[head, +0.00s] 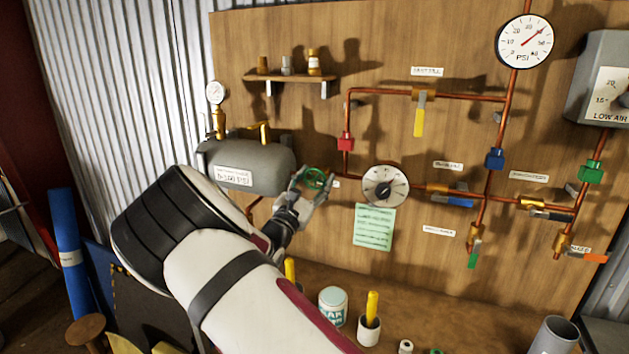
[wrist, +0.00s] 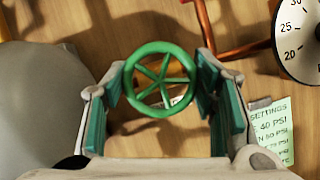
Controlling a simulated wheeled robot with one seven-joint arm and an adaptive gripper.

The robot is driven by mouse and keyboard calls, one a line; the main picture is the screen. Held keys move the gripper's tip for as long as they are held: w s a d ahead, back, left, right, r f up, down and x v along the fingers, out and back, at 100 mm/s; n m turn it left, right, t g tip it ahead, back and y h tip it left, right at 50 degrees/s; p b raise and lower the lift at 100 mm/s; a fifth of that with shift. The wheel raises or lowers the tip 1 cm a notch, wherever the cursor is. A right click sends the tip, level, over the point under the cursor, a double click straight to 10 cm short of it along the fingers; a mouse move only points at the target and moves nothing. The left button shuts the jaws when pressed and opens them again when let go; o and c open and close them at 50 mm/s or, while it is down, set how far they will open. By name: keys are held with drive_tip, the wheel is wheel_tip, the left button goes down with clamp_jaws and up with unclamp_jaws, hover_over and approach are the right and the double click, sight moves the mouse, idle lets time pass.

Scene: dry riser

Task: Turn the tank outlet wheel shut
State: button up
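The tank outlet wheel (head: 315,179) is a small green spoked handwheel to the right of the grey tank (head: 262,163). In the wrist view the wheel (wrist: 160,76) sits between the two finger pads, near the fingertips. My gripper (head: 313,184) is around the wheel with its fingers apart, one on each side. In the wrist view the fingers of my gripper (wrist: 161,80) look spread about as wide as the rim. The pads are very close to the rim; I cannot tell whether they touch it.
A round dial gauge (head: 386,186) and a green settings note (head: 374,227) are just right of the wheel. Copper pipes (head: 385,90) with coloured valve handles cover the board. A shelf (head: 305,79) is above. A white can (head: 333,306) and a cup (head: 369,329) stand below.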

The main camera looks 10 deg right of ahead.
drive_tip(key=shift+c, duration=0.8)
drive_tip(key=shift+m, duration=0.4)
drive_tip(key=m+g, duration=0.1)
drive_tip(key=m, duration=0.1)
drive_tip(key=m+g+h, duration=0.1)
drive_tip(key=m, duration=0.2)
drive_tip(key=shift+m+g, duration=0.3)
drive_tip(key=shift+g, duration=0.1)
drive_tip(key=shift+m+g+h, duration=0.3)
drive_tip(key=shift+m+g, duration=0.5)
drive_tip(key=shift+m, duration=1.1)
drive_tip(key=o, duration=1.2)
drive_tip(key=shift+c, duration=0.2)
drive_tip(key=shift+a, duration=0.1)
